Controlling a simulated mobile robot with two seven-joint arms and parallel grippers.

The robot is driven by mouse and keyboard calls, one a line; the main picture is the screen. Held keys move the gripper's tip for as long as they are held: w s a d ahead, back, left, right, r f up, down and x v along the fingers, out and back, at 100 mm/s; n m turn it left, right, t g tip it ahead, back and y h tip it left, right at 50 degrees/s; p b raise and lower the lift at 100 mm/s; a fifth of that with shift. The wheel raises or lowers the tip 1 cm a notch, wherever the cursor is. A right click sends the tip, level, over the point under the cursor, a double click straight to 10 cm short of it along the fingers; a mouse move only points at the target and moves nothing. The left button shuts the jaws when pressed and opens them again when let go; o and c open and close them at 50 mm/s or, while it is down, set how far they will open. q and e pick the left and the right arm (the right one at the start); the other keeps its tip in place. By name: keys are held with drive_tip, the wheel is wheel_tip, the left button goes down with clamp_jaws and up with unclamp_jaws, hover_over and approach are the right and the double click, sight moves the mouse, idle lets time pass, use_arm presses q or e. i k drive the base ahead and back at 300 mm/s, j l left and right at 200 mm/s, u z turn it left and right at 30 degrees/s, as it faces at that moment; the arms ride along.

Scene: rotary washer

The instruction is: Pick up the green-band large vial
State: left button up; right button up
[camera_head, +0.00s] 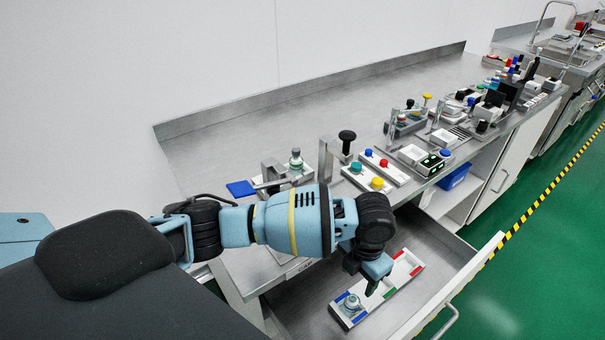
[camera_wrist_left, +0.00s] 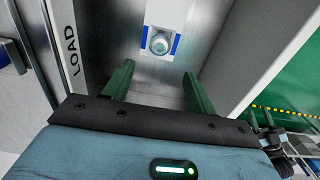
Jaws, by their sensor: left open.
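A vial with a pale, clear top (camera_head: 351,301) stands in the blue-marked end of a long white tray (camera_head: 402,274) inside the open drawer. The same vial shows from above in the left wrist view (camera_wrist_left: 159,42), between two blue patches; its band colour is not clear. Another small vial with a greenish band (camera_head: 296,161) stands on a metal fixture on the bench. My left gripper (camera_head: 371,287) is above the tray, beside the vial in the head view. Its green fingers (camera_wrist_left: 158,86) are apart and empty, with the vial ahead of them.
The open drawer (camera_head: 310,307) has raised walls and a front panel with a handle (camera_head: 445,322). Small devices with coloured buttons (camera_head: 366,177) line the bench's front edge. A blue pad (camera_head: 241,188) lies near the fixture. The back of the bench is clear.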

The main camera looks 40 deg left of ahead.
sight(296, 164)
drive_tip(key=k, duration=1)
